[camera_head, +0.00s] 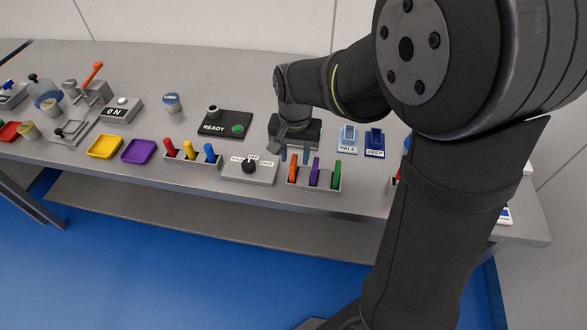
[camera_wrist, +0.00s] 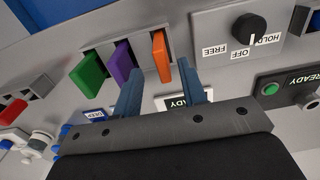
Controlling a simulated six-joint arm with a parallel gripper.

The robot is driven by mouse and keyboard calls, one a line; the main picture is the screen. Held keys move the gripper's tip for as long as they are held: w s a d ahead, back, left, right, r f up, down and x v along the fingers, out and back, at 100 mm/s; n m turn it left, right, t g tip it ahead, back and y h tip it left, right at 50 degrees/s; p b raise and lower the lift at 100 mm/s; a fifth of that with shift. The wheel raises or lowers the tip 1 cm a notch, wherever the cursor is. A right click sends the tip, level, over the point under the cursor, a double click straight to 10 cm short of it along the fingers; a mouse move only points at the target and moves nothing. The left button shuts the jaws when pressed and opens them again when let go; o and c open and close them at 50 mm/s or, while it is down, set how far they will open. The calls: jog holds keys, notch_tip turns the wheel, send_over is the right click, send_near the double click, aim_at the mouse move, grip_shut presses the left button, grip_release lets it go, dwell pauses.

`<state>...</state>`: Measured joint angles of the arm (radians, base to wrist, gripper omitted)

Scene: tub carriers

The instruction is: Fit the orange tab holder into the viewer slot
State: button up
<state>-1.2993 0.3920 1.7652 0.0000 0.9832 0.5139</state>
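The orange tab holder (camera_head: 293,168) stands upright in a grey rack (camera_head: 318,186) beside a purple and a green one. It also shows in the wrist view (camera_wrist: 162,57). My gripper (camera_head: 295,154) is open and empty, just behind the orange tab in the head view. In the wrist view my two blue-grey fingers (camera_wrist: 160,78) lie to either side of the orange tab's near end; I cannot tell if they touch it.
A grey knob box (camera_head: 249,170) stands left of the rack, with a rack of red, yellow and blue pegs (camera_head: 192,155) beyond. A black READY panel (camera_head: 225,125) lies behind them. PALE (camera_head: 347,138) and DEEP (camera_head: 374,143) blocks stand to the right.

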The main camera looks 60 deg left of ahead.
aim_at(293, 160)
notch_tip(293, 160, down, 4)
jog(key=shift+s+a+f, duration=0.1)
jog(key=shift+s, duration=0.05)
grip_shut()
notch_tip(293, 160, up, 10)
jog(key=shift+r, duration=0.1)
jog(key=w+d+f+m, duration=0.15)
jog(key=w+d, duration=0.35)
jog(key=w, duration=0.6)
jog(key=w+d+m, duration=0.3)
jog(key=w+d, duration=0.3)
jog(key=w, duration=0.4)
jog(key=w+d+f+m, duration=0.15)
jog(key=w+d, duration=0.35)
jog(key=w, duration=0.6)
jog(key=w+d+f+m, duration=0.1)
jog(key=w+d, duration=0.3)
jog(key=d, duration=0.7)
jog(key=w+d+f+m, duration=0.1)
jog(key=w+d+m, duration=0.2)
jog(key=d, duration=0.9)
jog(key=w+d+f+m, duration=0.1)
jog(key=w+d, duration=0.4)
jog(key=d, duration=0.6)
jog(key=shift+w+d+m, duration=0.3)
jog(key=shift+m, duration=0.4)
